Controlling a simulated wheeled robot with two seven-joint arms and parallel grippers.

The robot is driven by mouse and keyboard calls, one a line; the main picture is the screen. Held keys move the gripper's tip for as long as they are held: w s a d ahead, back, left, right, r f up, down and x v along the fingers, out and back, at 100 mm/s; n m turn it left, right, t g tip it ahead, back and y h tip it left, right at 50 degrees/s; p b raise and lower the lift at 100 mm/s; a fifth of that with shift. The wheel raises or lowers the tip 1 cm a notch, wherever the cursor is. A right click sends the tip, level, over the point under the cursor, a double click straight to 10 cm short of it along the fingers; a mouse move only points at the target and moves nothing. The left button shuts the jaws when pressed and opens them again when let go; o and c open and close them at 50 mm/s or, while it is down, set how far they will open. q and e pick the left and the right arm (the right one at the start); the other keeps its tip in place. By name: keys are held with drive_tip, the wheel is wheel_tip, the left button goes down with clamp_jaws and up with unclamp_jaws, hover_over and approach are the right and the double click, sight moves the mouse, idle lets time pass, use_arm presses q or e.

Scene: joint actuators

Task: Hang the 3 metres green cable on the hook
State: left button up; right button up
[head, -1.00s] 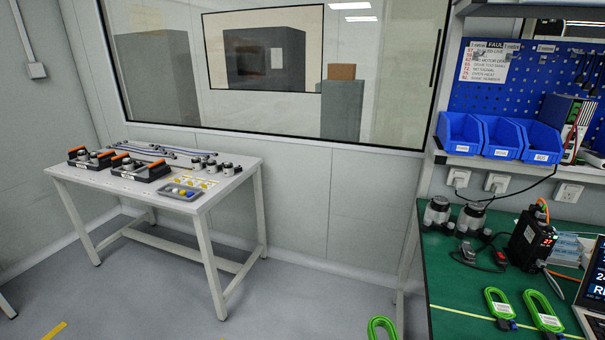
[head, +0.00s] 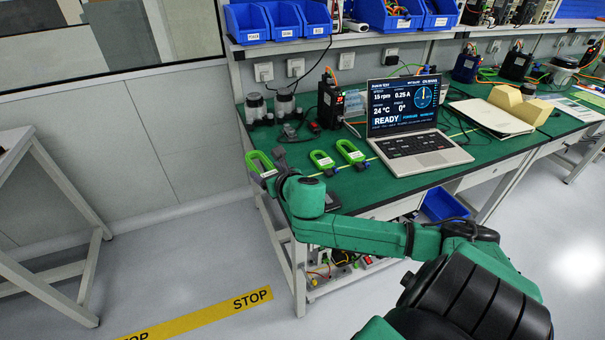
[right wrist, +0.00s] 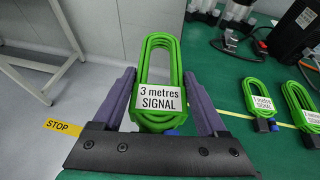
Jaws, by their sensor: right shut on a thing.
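The green coiled cable (right wrist: 160,55) labelled "3 metres SIGNAL" is between the purple fingers of my right gripper (right wrist: 163,108) in the right wrist view. The gripper is shut on it. In the head view this cable (head: 256,160) is at the left front edge of the green bench, beside my right gripper (head: 274,168); I cannot tell whether it touches the bench. No hook can be made out in either current view. My left gripper is out of view.
Two other green cable coils (head: 321,160) (head: 350,153) lie on the bench (head: 395,187) to the right. A laptop (head: 410,120), a black drive unit (head: 330,103) and blue bins (head: 247,22) on a shelf are behind.

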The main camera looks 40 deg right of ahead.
use_arm(q)
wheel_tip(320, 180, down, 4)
drive_tip(key=b, duration=0.2)
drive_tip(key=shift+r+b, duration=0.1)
drive_tip(key=shift+b, duration=0.2)
use_arm(e)
drive_tip(key=w+d+r+m+h, duration=0.2)
drive_tip(key=w+d+r, duration=0.1)
drive_tip(key=d+r, duration=0.9)
drive_tip(key=shift+w+d+g+h, duration=0.15)
drive_tip(key=shift+g+h, duration=0.15)
